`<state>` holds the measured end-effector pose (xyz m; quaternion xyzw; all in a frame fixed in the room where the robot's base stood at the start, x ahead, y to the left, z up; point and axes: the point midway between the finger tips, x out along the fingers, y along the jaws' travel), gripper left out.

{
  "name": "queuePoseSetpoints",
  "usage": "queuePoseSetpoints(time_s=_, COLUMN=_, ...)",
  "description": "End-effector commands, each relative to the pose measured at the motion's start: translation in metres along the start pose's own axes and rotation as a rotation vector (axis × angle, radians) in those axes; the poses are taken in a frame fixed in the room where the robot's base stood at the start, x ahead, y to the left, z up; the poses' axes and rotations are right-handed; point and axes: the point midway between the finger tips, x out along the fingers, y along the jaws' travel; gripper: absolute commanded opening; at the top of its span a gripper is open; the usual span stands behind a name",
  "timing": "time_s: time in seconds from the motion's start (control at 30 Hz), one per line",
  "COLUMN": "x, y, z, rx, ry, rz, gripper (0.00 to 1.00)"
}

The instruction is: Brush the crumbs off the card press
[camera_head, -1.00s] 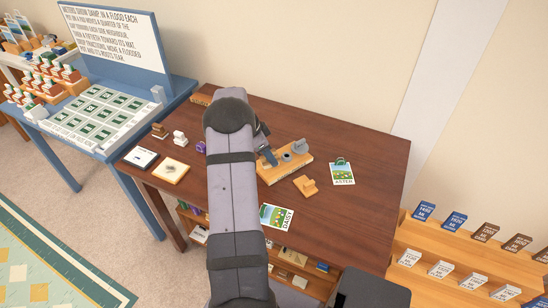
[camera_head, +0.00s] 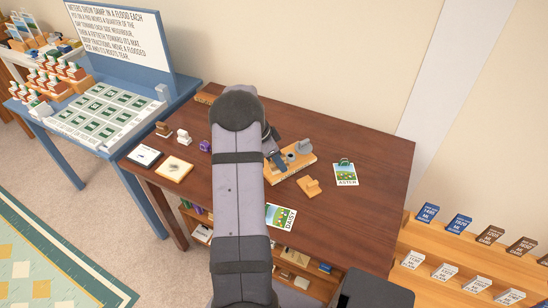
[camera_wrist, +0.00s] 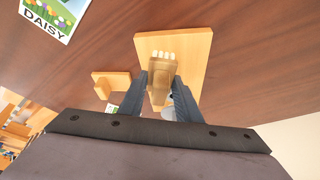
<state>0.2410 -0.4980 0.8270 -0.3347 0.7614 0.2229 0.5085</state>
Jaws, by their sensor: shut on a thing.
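The card press (camera_head: 308,158), a wooden board with grey metal parts, sits on the brown table to the right of my arm. In the wrist view its pale board (camera_wrist: 195,50) lies beyond and under my fingers. My gripper (camera_wrist: 160,92) is shut on a small tan brush (camera_wrist: 158,75) with a row of white tufts at its far end. The brush is over the board; I cannot tell whether the tufts touch it. I cannot make out separate crumbs. My arm hides part of the press's left side in the head view.
A wooden block with a handle (camera_head: 309,187) lies just in front of the press. The Aster card (camera_head: 345,174) is to the right, the Daisy card (camera_head: 280,217) nearer. Stamps (camera_head: 183,136) and a pad (camera_head: 174,168) stand left of my arm. The table's right part is clear.

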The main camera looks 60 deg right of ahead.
Motion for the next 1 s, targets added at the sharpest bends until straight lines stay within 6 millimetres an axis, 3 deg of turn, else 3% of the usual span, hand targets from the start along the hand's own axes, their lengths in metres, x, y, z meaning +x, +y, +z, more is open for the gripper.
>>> queuePoseSetpoints(time_s=0.17, x=0.004, y=0.019, z=-0.002, rx=0.001, ry=-0.002, rz=0.008, gripper=0.06)
queuePoseSetpoints(time_s=0.23, x=-0.003, y=0.018, z=-0.005, rx=0.000, ry=-0.002, rz=0.007, gripper=0.06)
queuePoseSetpoints(time_s=0.3, x=-0.023, y=0.016, z=-0.014, rx=0.001, ry=0.000, rz=-0.001, gripper=0.06)
queuePoseSetpoints(time_s=1.0, x=-0.075, y=0.015, z=-0.035, rx=0.000, ry=0.000, rz=0.000, gripper=0.06)
